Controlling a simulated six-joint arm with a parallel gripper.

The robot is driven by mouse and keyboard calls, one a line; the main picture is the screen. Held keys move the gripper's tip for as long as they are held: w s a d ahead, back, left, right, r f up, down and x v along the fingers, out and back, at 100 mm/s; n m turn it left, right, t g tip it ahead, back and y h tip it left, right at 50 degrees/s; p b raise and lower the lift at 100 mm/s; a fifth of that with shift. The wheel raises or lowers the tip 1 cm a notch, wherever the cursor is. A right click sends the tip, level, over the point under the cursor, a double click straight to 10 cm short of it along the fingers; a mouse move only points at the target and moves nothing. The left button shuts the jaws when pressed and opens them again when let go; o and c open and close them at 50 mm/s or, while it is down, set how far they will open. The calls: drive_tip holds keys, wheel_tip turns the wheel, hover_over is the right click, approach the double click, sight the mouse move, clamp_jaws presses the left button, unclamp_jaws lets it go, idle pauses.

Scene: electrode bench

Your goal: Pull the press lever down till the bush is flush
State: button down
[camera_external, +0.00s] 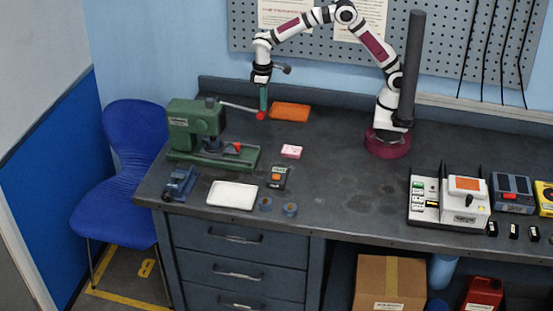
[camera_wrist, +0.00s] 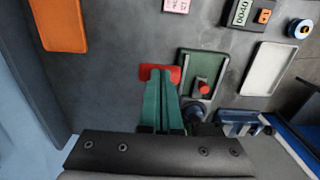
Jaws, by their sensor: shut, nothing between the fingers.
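The green press (camera_external: 195,125) stands at the left of the bench. Its grey lever (camera_external: 235,106) sticks out to the right, close to level, and ends in a red knob (camera_external: 261,116). My gripper (camera_external: 263,108) points down with its green fingers shut and empty, the tips right at the knob. In the wrist view my fingertips (camera_wrist: 160,74) overlap the red knob (camera_wrist: 145,72); whether they touch it I cannot tell. A small red piece, perhaps the bush (camera_wrist: 203,87), stands up on the green press base (camera_wrist: 190,60). How deep it sits is unclear.
An orange mat (camera_external: 290,112) lies behind and right of the knob. A pink note (camera_external: 291,152), a meter (camera_external: 278,177), a white tray (camera_external: 232,204), a blue vise (camera_external: 179,184) and tape rolls (camera_external: 290,209) lie in front. The bench middle is clear.

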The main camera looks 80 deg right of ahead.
drive_tip(key=shift+r, duration=2.55)
drive_tip(key=r, duration=0.2)
drive_tip(key=w+r, duration=0.1)
drive_tip(key=r, duration=0.2)
drive_tip(key=shift+w, duration=0.2)
wheel_tip(320, 180, up, 5)
drive_tip(key=shift+f, duration=0.1)
